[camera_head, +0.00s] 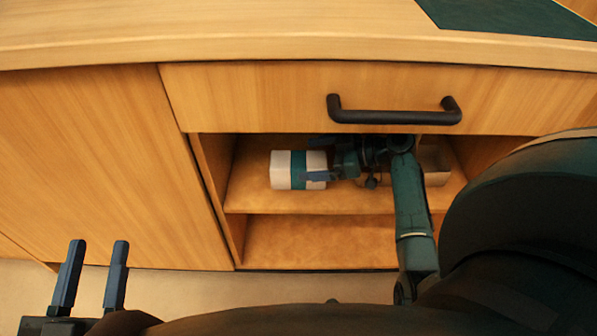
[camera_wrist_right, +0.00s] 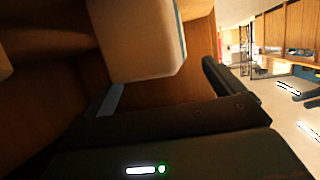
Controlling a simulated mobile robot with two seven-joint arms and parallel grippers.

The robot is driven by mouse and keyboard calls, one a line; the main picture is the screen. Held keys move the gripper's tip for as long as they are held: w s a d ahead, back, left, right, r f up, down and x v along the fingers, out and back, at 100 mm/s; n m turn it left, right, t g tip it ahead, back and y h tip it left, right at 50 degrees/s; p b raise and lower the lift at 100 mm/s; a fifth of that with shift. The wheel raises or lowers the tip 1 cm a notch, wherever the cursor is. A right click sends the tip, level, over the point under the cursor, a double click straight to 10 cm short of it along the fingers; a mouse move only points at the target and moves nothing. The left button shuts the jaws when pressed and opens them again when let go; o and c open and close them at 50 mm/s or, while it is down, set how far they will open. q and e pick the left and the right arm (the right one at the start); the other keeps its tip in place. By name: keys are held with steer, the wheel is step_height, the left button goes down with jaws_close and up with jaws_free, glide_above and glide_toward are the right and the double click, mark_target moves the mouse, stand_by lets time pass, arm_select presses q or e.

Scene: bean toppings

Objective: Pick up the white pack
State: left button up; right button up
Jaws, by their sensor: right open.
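The white pack (camera_head: 282,170) has a teal band around its middle and lies on the upper shelf of an open cabinet compartment. It also shows large and close in the right wrist view (camera_wrist_right: 135,40). My right gripper (camera_head: 319,160) reaches into the compartment from the right. Its fingers are apart at the pack's right end, one toward the back and one toward the front. In the wrist view, the pack's near end sits between the fingers; I cannot tell whether they touch it. My left gripper (camera_head: 90,272) is open and empty, low at the left, away from the cabinet.
Another box (camera_head: 436,170) stands on the shelf to the right, partly hidden by my right arm. A drawer with a dark handle (camera_head: 395,115) is just above the opening. The lower shelf (camera_head: 320,240) is empty where visible.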

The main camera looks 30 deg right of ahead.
mark_target(285, 166)
steer(key=shift+x, duration=1.2)
steer(key=shift+w+a+f, duration=0.1)
arm_select(q)
steer(key=shift+w+r+m+h, duration=0.3)
steer(key=shift+r+h, duration=0.1)
steer(key=shift+r, duration=0.15)
arm_select(e)
steer(key=c, duration=1.3)
